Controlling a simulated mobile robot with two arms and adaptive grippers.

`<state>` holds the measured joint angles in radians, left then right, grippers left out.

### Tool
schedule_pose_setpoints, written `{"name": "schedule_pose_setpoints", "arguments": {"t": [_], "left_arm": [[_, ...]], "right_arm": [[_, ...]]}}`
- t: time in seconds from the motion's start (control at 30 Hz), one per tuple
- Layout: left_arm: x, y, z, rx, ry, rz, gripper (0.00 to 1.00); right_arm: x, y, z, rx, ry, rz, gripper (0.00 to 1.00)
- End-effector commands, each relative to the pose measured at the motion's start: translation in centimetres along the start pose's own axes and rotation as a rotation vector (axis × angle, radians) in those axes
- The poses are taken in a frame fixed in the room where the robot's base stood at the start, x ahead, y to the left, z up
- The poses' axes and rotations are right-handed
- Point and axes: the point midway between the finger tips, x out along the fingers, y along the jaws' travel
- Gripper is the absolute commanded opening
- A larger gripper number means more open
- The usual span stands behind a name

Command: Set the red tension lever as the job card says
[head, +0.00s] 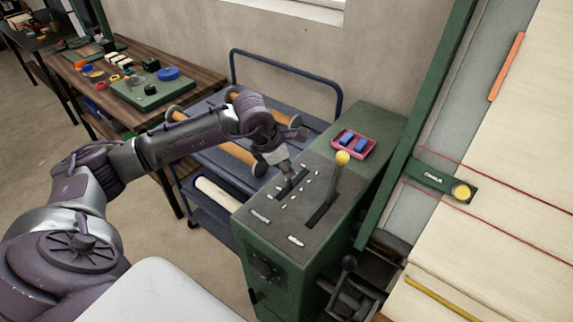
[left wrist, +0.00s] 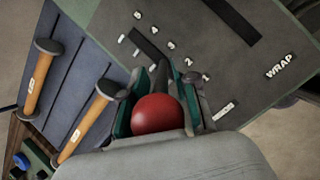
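The red tension lever's round red knob (left wrist: 158,113) sits between the green-padded fingers of my left gripper (left wrist: 160,100) in the left wrist view. The pads appear to touch the knob on both sides. The lever's slot (left wrist: 146,42) runs off to the upper left, beside a row of white number tags (left wrist: 171,46). In the head view, my left gripper (head: 283,166) is down at the shorter slot of the dark top plate (head: 262,214) and hides the red knob. No readable job card shows. My right gripper is not in view.
A yellow-knobbed lever (head: 342,158) stands close to the right, in a longer slot. A pink tray (head: 353,144) with blue blocks lies behind it. A blue cart (head: 206,158) with wooden rollers stands left of the green console (head: 282,262). Cloth (head: 515,200) lies at right.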

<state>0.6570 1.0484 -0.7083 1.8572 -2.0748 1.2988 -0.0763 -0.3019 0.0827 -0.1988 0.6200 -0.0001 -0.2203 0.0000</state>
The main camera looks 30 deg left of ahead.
Motion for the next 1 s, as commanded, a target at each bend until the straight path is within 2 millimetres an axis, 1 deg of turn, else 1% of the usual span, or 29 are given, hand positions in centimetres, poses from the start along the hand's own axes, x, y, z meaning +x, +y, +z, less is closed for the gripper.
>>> {"name": "schedule_pose_setpoints", "arguments": {"t": [0.03, 0.1, 0.13, 0.5, 0.7, 0.77, 0.87, 0.97, 1.0], "left_arm": [[0.0, 0.0, 0.0, 0.000, 0.000, 0.000, 0.16], [0.0, 0.0, 0.0, 0.000, 0.000, 0.000, 0.04], [0.0, 0.0, 0.0, 0.000, 0.000, 0.000, 0.00], [-0.1, 0.1, 0.1, -0.001, 0.002, -0.001, 0.00], [0.2, 1.0, 1.4, -0.015, 0.077, -0.050, 0.00], [0.5, 1.2, 1.9, -0.016, 0.099, -0.067, 0.00], [1.2, 1.8, 2.5, -0.014, 0.105, -0.069, 0.00], [1.1, 2.1, 2.9, -0.013, 0.103, -0.067, 0.00], [0.9, 2.1, 2.9, -0.012, 0.103, -0.066, 0.00]], "right_arm": [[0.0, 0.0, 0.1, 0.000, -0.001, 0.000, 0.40], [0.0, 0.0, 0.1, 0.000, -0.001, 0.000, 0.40], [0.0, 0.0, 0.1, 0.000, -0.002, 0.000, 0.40], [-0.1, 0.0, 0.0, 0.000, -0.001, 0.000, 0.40], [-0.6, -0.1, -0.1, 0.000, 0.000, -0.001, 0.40], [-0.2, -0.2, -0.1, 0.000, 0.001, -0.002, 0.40], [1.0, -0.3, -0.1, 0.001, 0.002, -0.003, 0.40], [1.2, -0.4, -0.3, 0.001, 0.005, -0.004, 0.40], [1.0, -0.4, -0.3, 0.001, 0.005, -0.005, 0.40]]}}
